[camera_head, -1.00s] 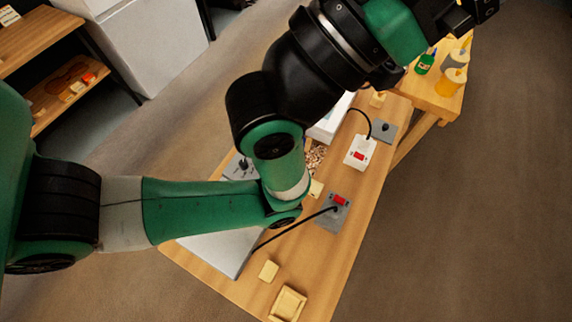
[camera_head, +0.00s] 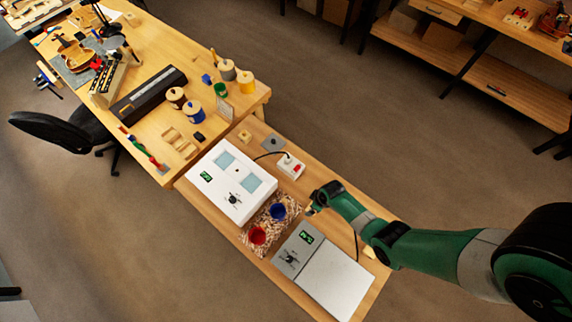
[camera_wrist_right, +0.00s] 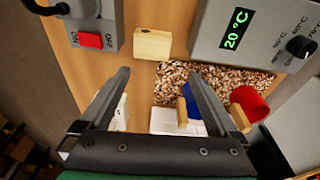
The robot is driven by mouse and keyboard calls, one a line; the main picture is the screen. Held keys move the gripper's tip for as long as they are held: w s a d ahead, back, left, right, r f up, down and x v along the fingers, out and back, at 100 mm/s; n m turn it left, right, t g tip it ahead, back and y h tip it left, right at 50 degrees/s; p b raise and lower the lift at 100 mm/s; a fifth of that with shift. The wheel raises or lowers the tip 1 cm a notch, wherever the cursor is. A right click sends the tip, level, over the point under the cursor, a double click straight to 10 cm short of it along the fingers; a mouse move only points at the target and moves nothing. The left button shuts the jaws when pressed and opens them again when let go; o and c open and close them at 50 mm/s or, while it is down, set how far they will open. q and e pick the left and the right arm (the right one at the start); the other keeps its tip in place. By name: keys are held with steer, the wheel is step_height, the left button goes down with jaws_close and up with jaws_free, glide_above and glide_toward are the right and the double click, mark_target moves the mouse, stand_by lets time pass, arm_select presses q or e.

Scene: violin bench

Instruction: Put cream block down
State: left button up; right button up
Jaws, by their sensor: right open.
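A cream block (camera_wrist_right: 152,44) rests on the wooden bench top in the right wrist view, beside the wood chips and between a grey switch box and a grey heater. My right gripper (camera_wrist_right: 160,85) is open, with nothing between its fingers, and the block lies beyond its fingertips, apart from them. In the head view my right gripper (camera_head: 312,207) is over the bench near the chip tray, and it hides that block. My left gripper is not in view.
Wood chips (camera_wrist_right: 178,85) hold a blue cup (camera_head: 278,211) and a red cup (camera_head: 257,235). The grey heater (camera_wrist_right: 262,35) reads 20 °C. The grey switch box (camera_wrist_right: 92,30) has a red switch. A white two-window device (camera_head: 231,182) and a white switch box (camera_head: 291,166) stand nearby.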

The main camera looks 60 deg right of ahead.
steer(key=shift+m, duration=0.3)
steer(key=f+b, duration=0.3)
steer(key=d+f+b, duration=0.1)
steer(key=f+b, duration=0.2)
steer(key=b, duration=0.1)
steer(key=f+b, duration=0.4)
steer(key=shift+d, duration=0.25)
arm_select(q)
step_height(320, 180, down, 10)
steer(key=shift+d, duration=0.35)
arm_select(e)
steer(key=shift+r, duration=0.1)
steer(key=shift+c, duration=0.3)
steer(key=c, duration=1.1)
steer(key=shift+o, duration=0.2)
steer(key=shift+r+p, duration=0.4)
steer(key=shift+r, duration=0.05)
steer(key=r+p, duration=0.4)
steer(key=shift+s, duration=0.3)
arm_select(q)
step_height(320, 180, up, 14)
steer(key=p, duration=0.9)
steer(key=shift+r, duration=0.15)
arm_select(e)
steer(key=s+a+r, duration=0.1)
steer(key=s+r, duration=0.7)
steer(key=s, duration=0.5)
steer(key=shift+s+a, duration=0.15)
